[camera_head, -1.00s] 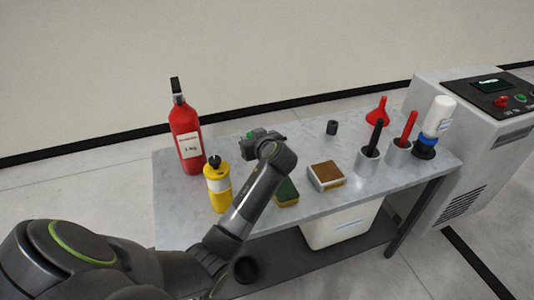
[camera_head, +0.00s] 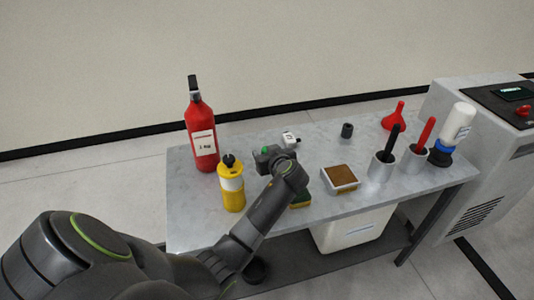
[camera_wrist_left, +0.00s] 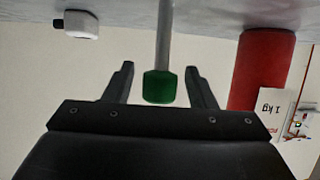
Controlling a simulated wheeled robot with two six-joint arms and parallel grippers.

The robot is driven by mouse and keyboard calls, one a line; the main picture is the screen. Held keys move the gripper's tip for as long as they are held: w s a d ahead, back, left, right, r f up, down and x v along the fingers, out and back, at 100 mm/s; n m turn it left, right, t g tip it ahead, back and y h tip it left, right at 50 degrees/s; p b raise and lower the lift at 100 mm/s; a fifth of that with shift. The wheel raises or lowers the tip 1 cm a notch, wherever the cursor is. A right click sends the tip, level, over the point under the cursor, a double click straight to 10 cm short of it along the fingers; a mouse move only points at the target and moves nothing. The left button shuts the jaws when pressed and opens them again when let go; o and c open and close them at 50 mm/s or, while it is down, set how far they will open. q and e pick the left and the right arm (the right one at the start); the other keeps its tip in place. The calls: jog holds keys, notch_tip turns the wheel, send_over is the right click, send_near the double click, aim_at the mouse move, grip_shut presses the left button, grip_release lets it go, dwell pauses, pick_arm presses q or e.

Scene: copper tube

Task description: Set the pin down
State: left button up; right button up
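In the left wrist view a grey rod with a green end (camera_wrist_left: 159,87), which looks like the pin, shows between the fingers of my left gripper (camera_wrist_left: 160,84). The fingers are spread, with a gap on each side of the green end. The rod runs up out of the picture across the grey surface, so its far end is hidden. In the head view my left gripper (camera_head: 268,157) is over the marble table (camera_head: 215,220), beside the yellow bottle, with a small green spot at it. My right gripper is not in view.
A red extinguisher (camera_head: 202,135) and yellow bottle (camera_head: 231,185) stand left of the gripper. A small white item (camera_head: 290,138) lies behind it. A brown-topped block (camera_head: 341,178), dark cylinder (camera_head: 347,130), red funnel (camera_head: 395,116) and metal cups (camera_head: 381,166) are to the right.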

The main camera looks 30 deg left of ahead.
pick_arm(q)
jog(key=shift+r, duration=0.25)
jog(key=p+v, duration=0.4)
jog(key=v, duration=0.8)
jog(key=shift+f+p, duration=0.2)
jog(key=shift+p, duration=0.15)
jog(key=shift+s, duration=0.1)
